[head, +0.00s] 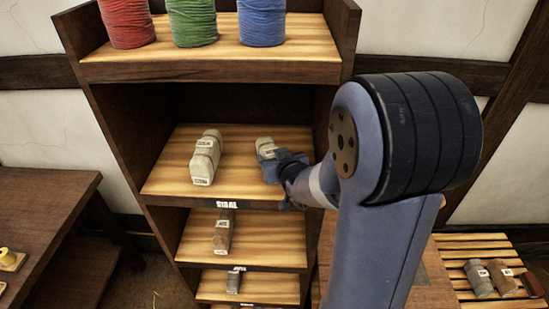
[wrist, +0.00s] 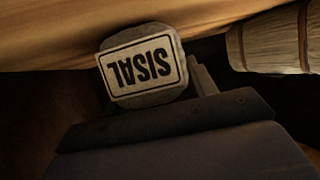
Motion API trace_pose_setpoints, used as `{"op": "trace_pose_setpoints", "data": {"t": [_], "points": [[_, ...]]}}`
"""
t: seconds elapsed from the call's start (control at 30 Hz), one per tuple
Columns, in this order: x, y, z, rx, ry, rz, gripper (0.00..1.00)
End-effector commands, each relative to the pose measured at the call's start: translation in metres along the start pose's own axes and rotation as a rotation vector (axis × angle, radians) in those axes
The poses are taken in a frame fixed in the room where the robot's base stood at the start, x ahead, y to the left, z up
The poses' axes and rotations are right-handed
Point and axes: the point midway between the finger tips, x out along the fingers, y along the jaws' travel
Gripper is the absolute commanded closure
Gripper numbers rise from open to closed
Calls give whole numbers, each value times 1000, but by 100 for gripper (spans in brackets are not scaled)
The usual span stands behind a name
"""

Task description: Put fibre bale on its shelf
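A pale grey fibre bale (head: 265,147) is on the right part of the shelf marked SISAL (head: 255,192), its near end hidden by my gripper. In the wrist view its end face (wrist: 141,70) shows an upside-down SISAL label. There the bale appears to meet the wooden board. My gripper (head: 285,164) is around the bale's near end and looks shut on it. In the wrist view one finger shows right beside the bale; the other is hidden.
Red, green (head: 193,22) and blue spools stand on the top shelf. Lower shelves hold a brownish bale (head: 223,232) and a grey one (head: 233,282). A slatted rack (head: 470,244) with several bales is at lower right.

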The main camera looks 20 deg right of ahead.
Motion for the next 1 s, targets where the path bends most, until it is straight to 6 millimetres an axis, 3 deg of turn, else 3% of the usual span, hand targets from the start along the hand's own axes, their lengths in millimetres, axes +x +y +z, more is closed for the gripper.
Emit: {"op": "trace_pose_setpoints", "data": {"t": [0.2, 0.57, 1.0], "points": [[0, 0, 0, 0, -1, 0, 28], [-2, 0, -5, 0, -1, 0, 28], [-60, 0, -4, 0, 3, 2, 28]]}}
